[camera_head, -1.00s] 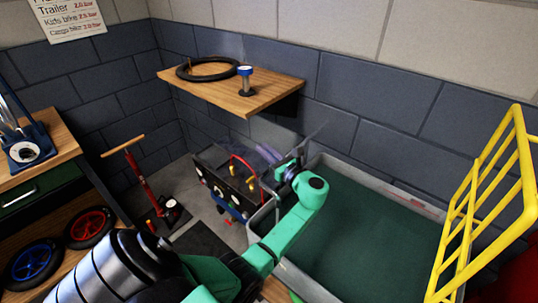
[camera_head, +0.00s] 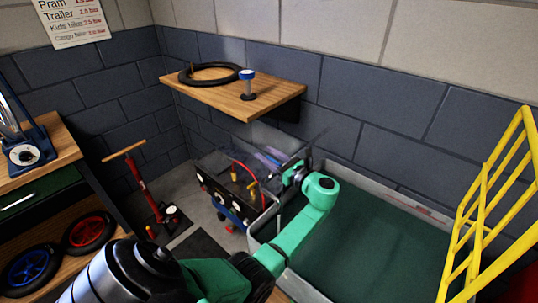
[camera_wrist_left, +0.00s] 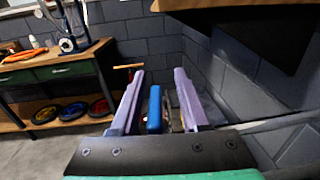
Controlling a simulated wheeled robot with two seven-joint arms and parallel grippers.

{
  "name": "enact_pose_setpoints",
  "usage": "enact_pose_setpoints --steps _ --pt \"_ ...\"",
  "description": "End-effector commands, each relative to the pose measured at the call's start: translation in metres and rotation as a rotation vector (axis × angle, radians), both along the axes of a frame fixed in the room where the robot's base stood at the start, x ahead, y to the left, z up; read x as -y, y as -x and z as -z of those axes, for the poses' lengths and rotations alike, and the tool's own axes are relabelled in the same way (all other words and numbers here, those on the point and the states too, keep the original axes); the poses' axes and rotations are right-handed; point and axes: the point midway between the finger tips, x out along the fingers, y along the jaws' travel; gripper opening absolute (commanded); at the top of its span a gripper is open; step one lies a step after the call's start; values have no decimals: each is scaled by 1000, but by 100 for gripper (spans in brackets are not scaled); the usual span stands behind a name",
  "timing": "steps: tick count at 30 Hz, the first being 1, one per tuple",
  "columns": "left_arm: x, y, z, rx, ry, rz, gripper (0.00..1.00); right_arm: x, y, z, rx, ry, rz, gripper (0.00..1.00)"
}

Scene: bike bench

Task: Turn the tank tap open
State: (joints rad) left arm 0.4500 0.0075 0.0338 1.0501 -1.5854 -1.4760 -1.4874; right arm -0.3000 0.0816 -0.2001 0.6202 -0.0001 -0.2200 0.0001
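The tank unit with a dark panel, round white dials and a red hose (camera_head: 222,197) stands on the floor below the shelf in the head view. My left gripper (camera_head: 268,158) is above its far right side, its lavender fingers pointing away to the upper left. In the left wrist view my left gripper (camera_wrist_left: 160,105) is open, and a blue upright lever-like piece (camera_wrist_left: 154,108) stands between the fingers, nearer the left one. I cannot tell for sure that this piece is the tank tap, or whether a finger touches it. My right gripper is not in view.
A wooden shelf (camera_head: 205,92) with a black ring (camera_head: 210,74) and a blue-topped item (camera_head: 247,84) hangs above. A grey-rimmed green bin (camera_head: 375,225) lies right of the tank, beside a yellow rack (camera_head: 485,215). A red floor pump (camera_head: 143,185) stands left.

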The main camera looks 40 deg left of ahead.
Motion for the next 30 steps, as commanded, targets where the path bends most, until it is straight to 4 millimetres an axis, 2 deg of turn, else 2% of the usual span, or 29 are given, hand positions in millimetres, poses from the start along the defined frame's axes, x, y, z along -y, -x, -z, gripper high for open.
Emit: enact_pose_setpoints --steps 6,9,13,18,22,26,30 --pt "0 1 0 0 -1 -2 45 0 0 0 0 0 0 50" --pt "8 1 2 0 0 0 45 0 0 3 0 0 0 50" --pt "37 1 4 0 2 1 45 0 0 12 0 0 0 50" --pt "89 3 5 0 3 2 45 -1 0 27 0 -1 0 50" --pt "123 3 4 0 2 3 45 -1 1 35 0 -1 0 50" --pt "142 4 2 -2 1 1 45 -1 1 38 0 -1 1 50" --pt "146 5 0 -3 0 0 45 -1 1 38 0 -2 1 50"
